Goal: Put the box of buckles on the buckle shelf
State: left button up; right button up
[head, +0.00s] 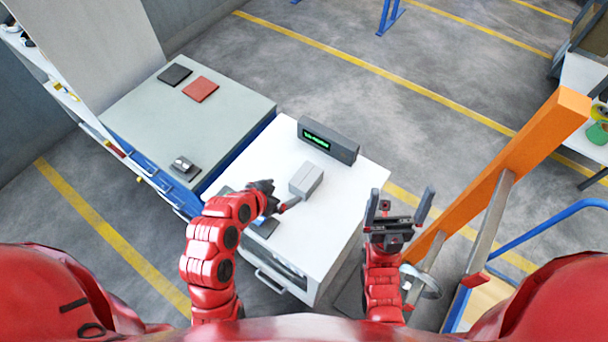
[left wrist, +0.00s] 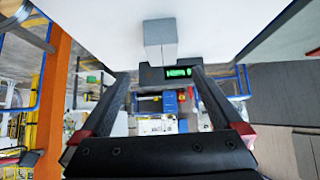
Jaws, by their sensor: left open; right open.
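A small plain grey box (head: 306,180) sits on the white cabinet top (head: 345,190); it also shows in the left wrist view (left wrist: 160,40). No buckles or label can be made out on it. My left gripper (head: 280,200) is open, just to the left of and in front of the box. In the left wrist view, its fingers (left wrist: 160,76) point toward the box with nothing between them. My right gripper (head: 400,200) is open and empty, right of the cabinet. A white shelf (head: 75,100) with small items is at the far left; I cannot tell whether it is the buckle shelf.
A dark display unit (head: 328,140) with green text stands behind the box. A grey-topped blue cabinet (head: 190,125) to the left bears a black pad (head: 174,75), a red pad (head: 201,89) and a small metal item (head: 184,168). An orange post (head: 500,170) rises at right.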

pick_arm(q)
jog(key=b, duration=1.1)
send_near(306, 180)
jog(key=f, duration=0.1)
jog(key=w+f, duration=0.1)
jog(key=f, duration=0.1)
jog(key=shift+f, duration=0.2)
jog(key=x, duration=0.4)
jog(key=shift+w+d+r, duration=0.15)
jog(key=shift+r, duration=0.1)
jog(key=shift+x, duration=2.85)
jog(key=shift+w+r, duration=0.15)
grip_shut()
